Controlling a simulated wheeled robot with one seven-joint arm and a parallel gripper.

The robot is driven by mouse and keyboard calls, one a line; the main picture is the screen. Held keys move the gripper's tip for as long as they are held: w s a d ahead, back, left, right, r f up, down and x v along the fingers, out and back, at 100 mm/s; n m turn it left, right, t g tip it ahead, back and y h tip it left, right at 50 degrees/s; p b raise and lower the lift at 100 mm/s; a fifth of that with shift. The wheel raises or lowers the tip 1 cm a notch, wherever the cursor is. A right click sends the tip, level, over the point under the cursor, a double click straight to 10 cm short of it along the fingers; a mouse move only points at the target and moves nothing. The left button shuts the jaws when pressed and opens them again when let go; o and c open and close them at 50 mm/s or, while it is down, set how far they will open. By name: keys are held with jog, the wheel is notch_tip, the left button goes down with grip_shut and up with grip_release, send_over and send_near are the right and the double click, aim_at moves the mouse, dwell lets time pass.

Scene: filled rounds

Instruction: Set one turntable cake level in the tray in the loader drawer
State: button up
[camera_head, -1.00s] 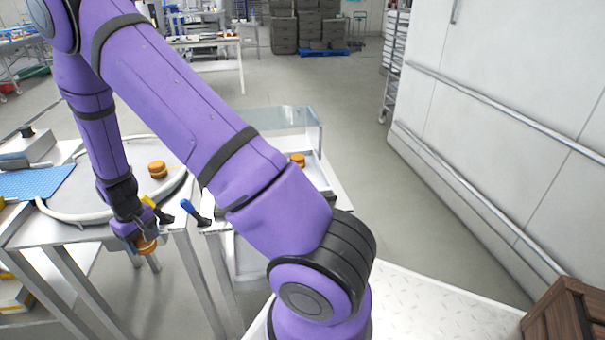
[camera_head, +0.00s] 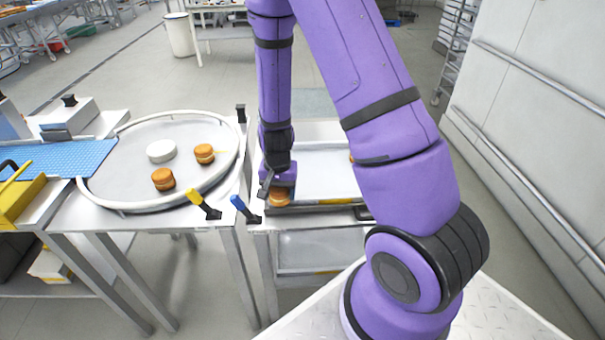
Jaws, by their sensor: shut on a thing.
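My gripper (camera_head: 272,187) is shut on an orange-brown filled cake (camera_head: 280,198). It holds the cake at the near left corner of the pale tray (camera_head: 325,175) in the loader drawer. The cake looks about level; I cannot tell whether it touches the tray floor. Another orange cake (camera_head: 351,159) shows in the tray, mostly hidden behind my arm. On the round turntable (camera_head: 125,183) at the left stand two orange cakes, one near the front (camera_head: 163,180) and one at the right (camera_head: 205,154), and a white round piece (camera_head: 161,151).
A yellow-handled lever (camera_head: 203,204) and a blue-handled lever (camera_head: 244,210) stand at the front edges beside the tray. A blue perforated mat (camera_head: 68,158) lies left of the turntable. My upper arm covers the tray's right part.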

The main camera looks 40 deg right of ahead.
jog(key=w+d, duration=0.2)
jog(key=d, duration=0.1)
jog(key=w+d, duration=0.1)
jog(key=d, duration=0.2)
jog(key=w+d+f, duration=0.1)
jog(key=w+d, duration=0.1)
jog(key=d, duration=0.1)
jog(key=shift+w, duration=0.35)
jog(key=shift+w+d+f, duration=0.15)
jog(key=shift+d+f, duration=0.1)
jog(key=shift+f, duration=0.7)
jog(key=shift+w+d+f, duration=0.1)
jog(key=shift+d+f, duration=0.1)
jog(key=shift+f, duration=0.7)
jog(key=shift+f, duration=0.15)
jog(key=o, duration=0.7)
